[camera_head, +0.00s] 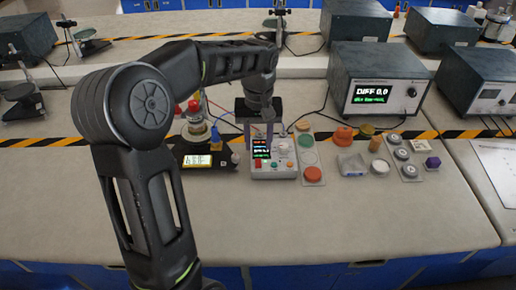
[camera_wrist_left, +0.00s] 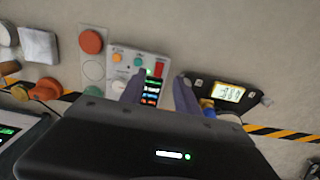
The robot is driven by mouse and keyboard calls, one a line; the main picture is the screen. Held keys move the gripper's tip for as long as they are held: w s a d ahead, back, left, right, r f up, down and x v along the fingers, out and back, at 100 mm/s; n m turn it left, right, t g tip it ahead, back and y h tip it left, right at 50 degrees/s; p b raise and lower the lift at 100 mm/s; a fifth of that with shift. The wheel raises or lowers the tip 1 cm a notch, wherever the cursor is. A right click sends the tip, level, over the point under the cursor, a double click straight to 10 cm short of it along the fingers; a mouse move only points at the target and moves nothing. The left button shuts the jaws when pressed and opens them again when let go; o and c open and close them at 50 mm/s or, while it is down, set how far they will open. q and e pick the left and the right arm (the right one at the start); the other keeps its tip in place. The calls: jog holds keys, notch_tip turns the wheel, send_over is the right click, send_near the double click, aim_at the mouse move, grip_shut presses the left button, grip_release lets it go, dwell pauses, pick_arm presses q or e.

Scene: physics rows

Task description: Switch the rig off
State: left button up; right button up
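The control box (camera_head: 285,170) is a pale panel on the bench with a small lit screen, a red switch, a green knob and an orange button. In the left wrist view the box (camera_wrist_left: 122,73) shows its red switch (camera_wrist_left: 159,69) close to its edge. My left gripper (camera_head: 259,143) points down over the screen side of the box. Its two fingers (camera_wrist_left: 158,92) are spread apart with nothing between them, and the screen shows in the gap. I cannot tell whether a fingertip touches the box. My right gripper is not in view.
A dark stand with a yellow-lit display (camera_head: 198,160) is left of the box. A plate with coloured discs (camera_head: 312,174) is close on its right. A monitor reading "DIFF 0.0" (camera_head: 377,80) stands behind. Small items lie to the right. The front bench is clear.

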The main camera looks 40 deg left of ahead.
aim_at(259, 167)
pick_arm(q)
jog(key=shift+s+d, duration=0.1)
jog(key=shift+s, duration=0.05)
jog(key=shift+f+p, duration=0.3)
jog(key=shift+f, duration=3.6)
grip_shut()
